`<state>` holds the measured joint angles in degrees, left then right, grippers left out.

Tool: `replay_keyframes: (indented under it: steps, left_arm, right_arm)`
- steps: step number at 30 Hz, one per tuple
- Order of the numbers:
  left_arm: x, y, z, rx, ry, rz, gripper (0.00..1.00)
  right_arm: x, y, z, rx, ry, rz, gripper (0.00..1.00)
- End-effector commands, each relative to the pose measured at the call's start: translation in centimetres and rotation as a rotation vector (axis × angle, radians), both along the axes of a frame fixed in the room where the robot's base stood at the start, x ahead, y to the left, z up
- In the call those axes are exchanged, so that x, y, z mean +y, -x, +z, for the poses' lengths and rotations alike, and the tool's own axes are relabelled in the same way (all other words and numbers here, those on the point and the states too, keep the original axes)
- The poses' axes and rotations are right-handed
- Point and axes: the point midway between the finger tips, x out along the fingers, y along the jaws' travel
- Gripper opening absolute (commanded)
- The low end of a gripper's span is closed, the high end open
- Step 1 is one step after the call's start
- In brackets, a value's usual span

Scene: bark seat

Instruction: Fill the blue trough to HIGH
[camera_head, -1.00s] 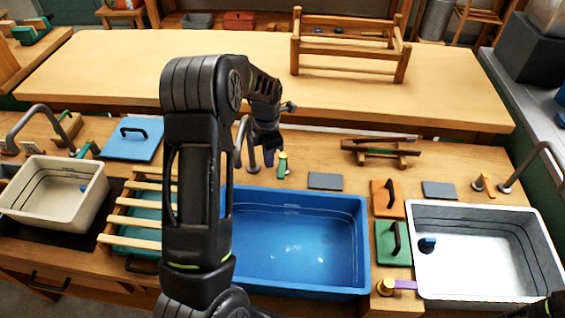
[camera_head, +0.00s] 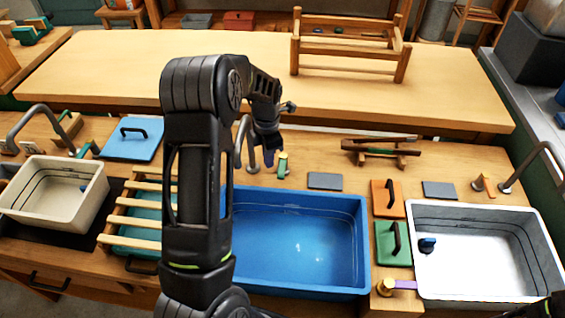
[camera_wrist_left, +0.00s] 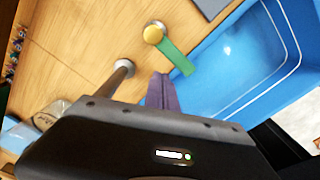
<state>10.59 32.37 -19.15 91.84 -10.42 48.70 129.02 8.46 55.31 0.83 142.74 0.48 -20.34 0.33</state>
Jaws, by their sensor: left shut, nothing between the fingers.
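The blue trough (camera_head: 345,263) sits in the middle of the bench, its left part hidden by my left arm. Its inside is blue and glossy with bright glints; a line runs along its wall. I cannot read the exact water level. A tap with a grey spout (camera_head: 240,140) stands behind it. Beside the spout is a green lever (camera_head: 282,164), which shows in the left wrist view (camera_wrist_left: 177,56) with a yellow round knob (camera_wrist_left: 152,34). My left gripper (camera_head: 268,158) is shut and empty. Its purple fingers (camera_wrist_left: 161,90) point at the lever, close to it; contact is unclear.
A white basin (camera_head: 430,285) stands right of the trough, a cream basin (camera_head: 88,205) far left. A slatted rack (camera_head: 140,203) adjoins the trough's left side. Orange (camera_head: 380,205) and green (camera_head: 384,250) handled plates lie between the trough and white basin. A grey plate (camera_head: 325,181) lies behind.

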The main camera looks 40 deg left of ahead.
Motion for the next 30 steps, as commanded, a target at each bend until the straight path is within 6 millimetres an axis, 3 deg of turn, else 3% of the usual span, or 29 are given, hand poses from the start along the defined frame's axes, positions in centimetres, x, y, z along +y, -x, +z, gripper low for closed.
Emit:
replay_keyframes:
  steps: [18,30]
  left_arm:
    - [0.0,0.0,-3.2,0.001,-0.001,0.000,0.00]
    - [0.0,0.0,-3.4,0.000,0.000,0.000,0.00]
  right_arm:
    - [0.0,0.0,-2.3,0.000,0.000,0.000,0.36]
    - [0.0,0.0,-2.3,0.000,0.000,0.000,0.36]
